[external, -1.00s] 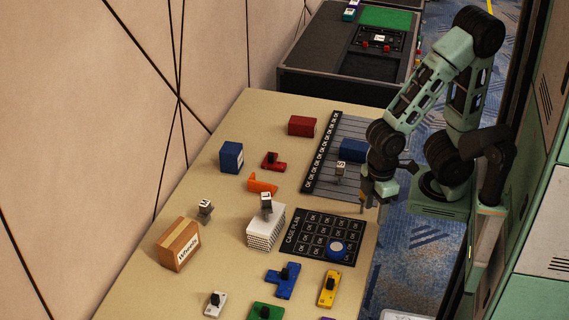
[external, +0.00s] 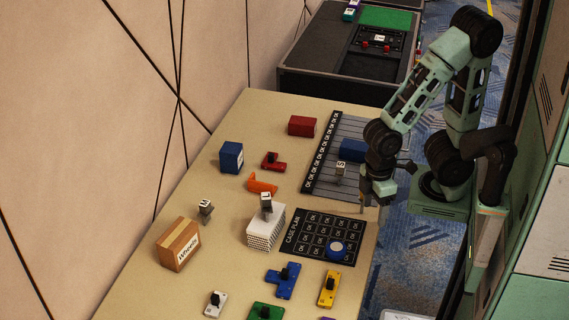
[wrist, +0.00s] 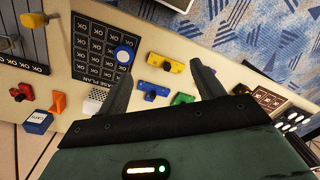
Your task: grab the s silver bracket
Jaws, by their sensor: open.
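The silver bracket marked S (external: 340,168) stands upright on the grey slatted mat (external: 320,180), left of my gripper. Two similar silver pieces stand elsewhere: one (external: 266,203) on a white stack and one (external: 205,207) on the table near the cardboard box. My gripper (external: 371,208) is above the table's right edge, apart from the S bracket. In the wrist view my gripper (wrist: 160,72) has its fingers spread with nothing between them. A small handled piece (wrist: 35,19) shows at the upper left there; I cannot read a letter on it.
A blue block (external: 353,150) sits on the slatted mat near my arm. The black case plan mat (external: 300,245) carries a round blue-and-white piece (external: 336,249).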

